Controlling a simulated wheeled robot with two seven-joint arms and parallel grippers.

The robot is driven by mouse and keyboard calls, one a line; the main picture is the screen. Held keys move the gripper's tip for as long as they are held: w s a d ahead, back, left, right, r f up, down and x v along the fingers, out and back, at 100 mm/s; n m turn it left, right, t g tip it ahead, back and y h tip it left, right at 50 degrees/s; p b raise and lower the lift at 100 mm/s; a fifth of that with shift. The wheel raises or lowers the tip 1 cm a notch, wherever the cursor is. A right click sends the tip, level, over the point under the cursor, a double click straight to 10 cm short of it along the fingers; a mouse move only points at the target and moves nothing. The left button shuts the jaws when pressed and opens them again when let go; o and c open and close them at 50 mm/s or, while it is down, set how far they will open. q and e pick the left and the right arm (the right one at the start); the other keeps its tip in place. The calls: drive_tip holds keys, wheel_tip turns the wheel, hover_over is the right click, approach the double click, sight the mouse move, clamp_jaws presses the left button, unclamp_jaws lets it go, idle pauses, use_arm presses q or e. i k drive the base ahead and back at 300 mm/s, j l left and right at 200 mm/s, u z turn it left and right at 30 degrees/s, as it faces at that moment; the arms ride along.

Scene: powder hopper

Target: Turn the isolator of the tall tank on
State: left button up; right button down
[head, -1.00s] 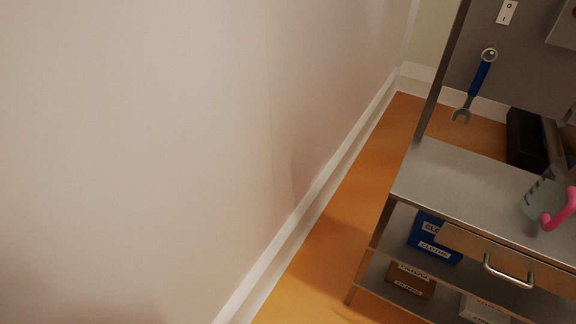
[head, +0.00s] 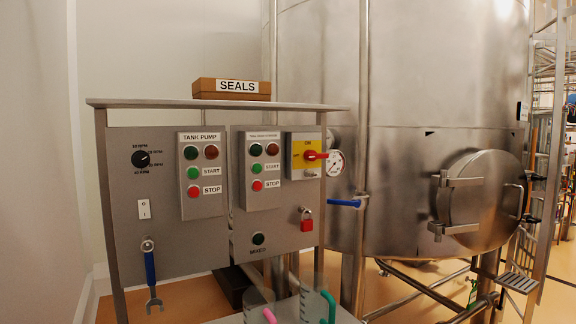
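The isolator (head: 304,157) is a grey box with a yellow plate and a red rotary handle, at the upper right of the steel control panel (head: 160,247). Its red handle lies roughly horizontal, pointing right. The tall tank (head: 400,90) is a large steel vessel behind and right of the panel, with a round hatch (head: 485,195). A red padlock (head: 307,224) hangs on the panel below the isolator, apart from it. Neither of my grippers is in view.
Left of the isolator are two start/stop boxes, one labelled TANK PUMP (head: 200,138), a dial (head: 140,159) and a white switch (head: 144,209). A wrench (head: 150,275) hangs at lower left. A SEALS box (head: 232,89) sits on top. Jugs (head: 315,300) stand below. A blue-handled valve (head: 345,203) sticks out right.

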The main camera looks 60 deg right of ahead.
sight(310, 156)
drive_tip(key=z, duration=0.4)
drive_tip(key=l+z, duration=0.1)
drive_tip(key=z, duration=0.7)
drive_tip(key=l+z, duration=0.1)
drive_tip(key=z, duration=0.7)
drive_tip(key=u, duration=0.45)
drive_tip(key=i+l+u, duration=0.15)
drive_tip(key=l+u, duration=0.25)
drive_tip(key=i+l+u, duration=0.15)
drive_tip(key=l+u, duration=0.15)
drive_tip(key=u, duration=0.15)
drive_tip(key=l+u, duration=0.4)
